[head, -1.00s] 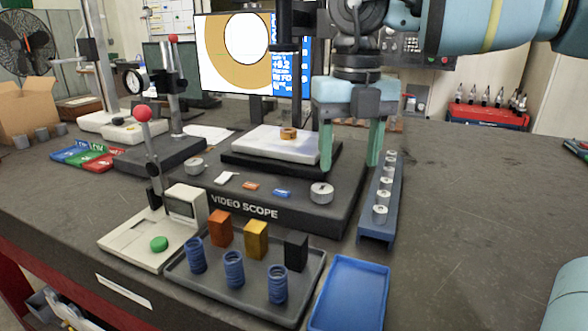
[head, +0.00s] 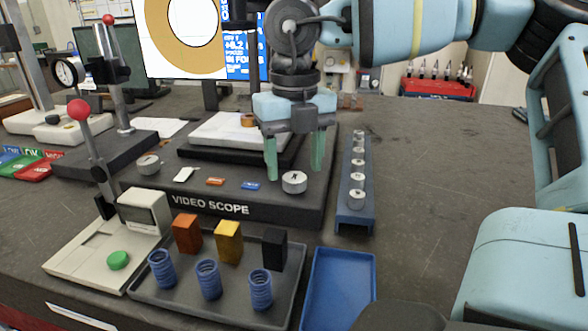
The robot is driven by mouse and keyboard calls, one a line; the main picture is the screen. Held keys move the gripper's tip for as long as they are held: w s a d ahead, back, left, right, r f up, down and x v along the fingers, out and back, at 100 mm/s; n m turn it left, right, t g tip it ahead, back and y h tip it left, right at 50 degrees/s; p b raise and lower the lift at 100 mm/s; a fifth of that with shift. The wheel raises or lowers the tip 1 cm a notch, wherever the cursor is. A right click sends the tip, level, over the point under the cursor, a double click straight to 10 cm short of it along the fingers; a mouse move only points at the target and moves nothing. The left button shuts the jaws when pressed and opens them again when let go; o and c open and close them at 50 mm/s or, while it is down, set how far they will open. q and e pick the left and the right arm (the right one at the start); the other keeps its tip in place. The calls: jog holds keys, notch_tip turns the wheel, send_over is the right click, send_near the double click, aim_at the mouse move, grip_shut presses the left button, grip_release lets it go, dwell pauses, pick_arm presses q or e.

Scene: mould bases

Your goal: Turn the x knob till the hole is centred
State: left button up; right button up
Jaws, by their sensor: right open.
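The video scope (head: 225,209) stands mid-table with a silver knob at its left front (head: 148,164) and another at its right front (head: 294,182). I cannot read which is the x knob. My right gripper (head: 294,172) is open, pointing down at the right-hand knob, one finger on each side of it; I cannot tell whether they touch it. A small orange-brown ring part (head: 248,120) sits on the white stage (head: 215,133). The monitor (head: 160,50) shows an orange ring with a white hole, cut off at the top. My left gripper is out of view.
A grey tray (head: 205,299) with coloured blocks and blue coils lies in front, beside an empty blue tray (head: 340,290). A rack of silver pieces (head: 352,215) stands close right of the scope. A red-balled lever (head: 79,110) rises at left.

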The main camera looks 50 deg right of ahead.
jog(key=shift+f, duration=1.05)
jog(key=c, duration=1)
